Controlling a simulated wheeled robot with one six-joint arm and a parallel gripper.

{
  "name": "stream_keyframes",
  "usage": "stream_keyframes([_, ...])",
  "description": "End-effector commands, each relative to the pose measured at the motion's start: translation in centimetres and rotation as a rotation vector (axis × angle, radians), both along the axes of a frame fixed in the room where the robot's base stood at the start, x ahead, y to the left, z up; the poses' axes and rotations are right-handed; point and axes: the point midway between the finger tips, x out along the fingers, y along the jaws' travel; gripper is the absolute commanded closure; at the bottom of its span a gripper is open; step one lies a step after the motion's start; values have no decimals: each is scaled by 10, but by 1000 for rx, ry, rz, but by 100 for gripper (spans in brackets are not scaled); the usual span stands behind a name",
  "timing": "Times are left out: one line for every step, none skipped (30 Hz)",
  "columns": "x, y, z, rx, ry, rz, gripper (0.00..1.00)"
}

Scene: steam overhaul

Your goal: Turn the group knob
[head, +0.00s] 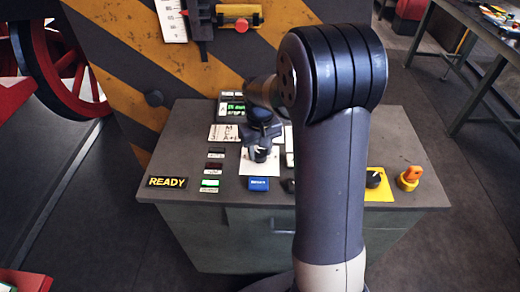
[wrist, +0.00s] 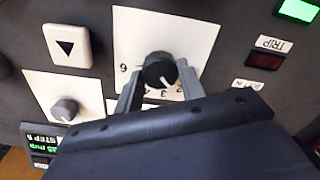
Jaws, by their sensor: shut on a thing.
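The group knob (wrist: 158,68) is a round black knob with a white pointer line. It sits on a white plate (wrist: 135,30) printed with digits, of which 6, 3 and 2 show in the wrist view. My gripper (wrist: 160,88) has one finger on each side of the knob and is shut on it. Part of the plate's digits is hidden by my gripper.
The grey console (head: 225,108) carries a READY sign (head: 167,182), a blue button (head: 258,184), a black selector (head: 373,177) and an orange key switch (head: 409,178). A smaller grey knob (wrist: 65,110) and an arrow button (wrist: 68,46) sit close by the plate. A striped panel stands behind.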

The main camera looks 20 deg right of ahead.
Motion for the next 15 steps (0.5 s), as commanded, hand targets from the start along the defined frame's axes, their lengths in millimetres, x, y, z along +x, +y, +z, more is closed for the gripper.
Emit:
stream_keyframes([0,0,0,0,0,0,78])
stream_keyframes([0,0,0,0,0,0,81])
stream_keyframes([0,0,0,0,0,0,84])
stream_keyframes([0,0,0,0,0,0,85])
stream_keyframes([0,0,0,0,0,0,85])
stream_keyframes([0,0,0,0,0,-1,85])
stream_keyframes([0,0,0,0,0,-2,85])
stream_keyframes([0,0,0,0,0,-5,85])
stream_keyframes([0,0,0,0,0,-9,85])
stream_keyframes([0,0,0,0,0,-14,85])
stream_keyframes([0,0,0,0,0,-21,85])
stream_keyframes([0,0,0,0,0,-32,85])
stream_keyframes([0,0,0,0,0,-42,85])
stream_keyframes([0,0,0,0,0,-54,85])
stream_keyframes([0,0,0,0,0,-72,85])
